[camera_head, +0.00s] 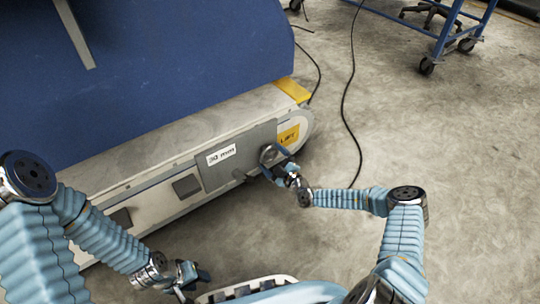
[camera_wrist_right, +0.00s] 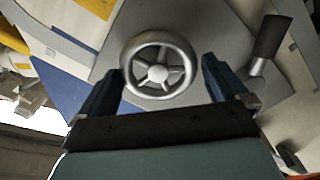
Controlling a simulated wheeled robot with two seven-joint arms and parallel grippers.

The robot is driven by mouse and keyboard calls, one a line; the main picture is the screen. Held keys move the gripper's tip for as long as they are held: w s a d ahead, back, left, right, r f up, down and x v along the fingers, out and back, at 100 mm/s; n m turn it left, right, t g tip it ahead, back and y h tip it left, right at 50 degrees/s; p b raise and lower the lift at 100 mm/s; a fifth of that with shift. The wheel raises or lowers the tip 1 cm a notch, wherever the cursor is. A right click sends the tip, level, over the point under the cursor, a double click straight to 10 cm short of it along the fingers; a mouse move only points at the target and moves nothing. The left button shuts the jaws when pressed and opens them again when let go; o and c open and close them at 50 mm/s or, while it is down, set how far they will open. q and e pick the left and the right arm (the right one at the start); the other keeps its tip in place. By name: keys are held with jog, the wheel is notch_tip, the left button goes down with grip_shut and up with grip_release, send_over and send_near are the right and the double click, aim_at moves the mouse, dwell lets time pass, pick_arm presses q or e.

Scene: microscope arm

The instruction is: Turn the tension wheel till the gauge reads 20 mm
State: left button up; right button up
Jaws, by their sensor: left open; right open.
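The tension wheel (camera_wrist_right: 158,72) is a silver spoked handwheel on a grey plate, seen face-on in the right wrist view. In the head view the wheel (camera_head: 270,154) is partly hidden by my right gripper (camera_head: 276,168). In the wrist view my right gripper (camera_wrist_right: 160,85) is open, with one blue finger on each side of the wheel and gaps visible between fingers and rim. The gauge label (camera_head: 221,155) on the grey plate appears to read 30 mm. My left gripper (camera_head: 192,278) is open and empty, low over the floor, away from the wheel.
A white conveyor-like frame (camera_head: 150,160) with a blue belt or cover (camera_head: 150,70) fills the left. A yellow label (camera_head: 288,135) is beside the wheel. A dark handle (camera_wrist_right: 270,37) stands right of the wheel. Black cables (camera_head: 347,95) lie on open floor; a blue cart (camera_head: 440,40) is far off.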

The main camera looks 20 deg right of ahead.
jog(key=p+v, duration=0.2)
jog(key=v, duration=0.9)
jog(key=shift+s+d, duration=0.15)
jog(key=shift+s, duration=0.25)
jog(key=shift+r, duration=0.1)
